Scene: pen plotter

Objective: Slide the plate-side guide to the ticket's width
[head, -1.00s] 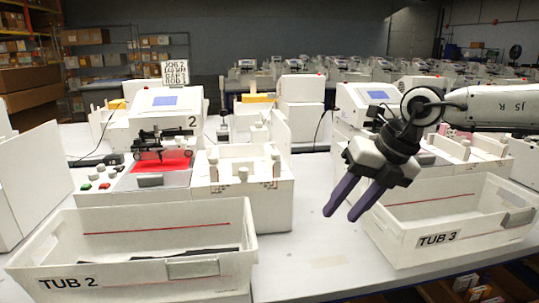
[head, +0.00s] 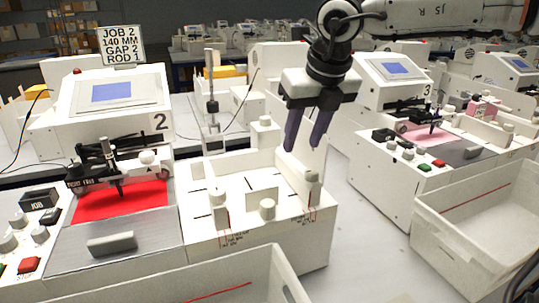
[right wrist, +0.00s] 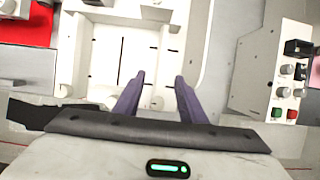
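Machine 2's white tray bed (head: 235,185) has a knobbed post at its left, near the plate (head: 120,245), and another knobbed post (head: 312,185) at its right. The left post (head: 218,205) looks like the plate-side guide. A shorter knob (head: 267,208) stands between them at the front. The ticket sign (head: 121,45) reads JOB 2, 140 MM, GAP 2, ROD 1. My right gripper (head: 302,147) hangs open and empty above the bed's right side, fingers down. In the right wrist view its spread fingers (right wrist: 157,85) have the bed beyond them. My left gripper is out of view.
Plotter 2's pen carriage (head: 120,170) stands over a red sheet left of the bed. A white tub (head: 240,290) sits in front and another (head: 480,215) at the right. Machine 3 (head: 400,85) stands behind right. Table between the machines is clear.

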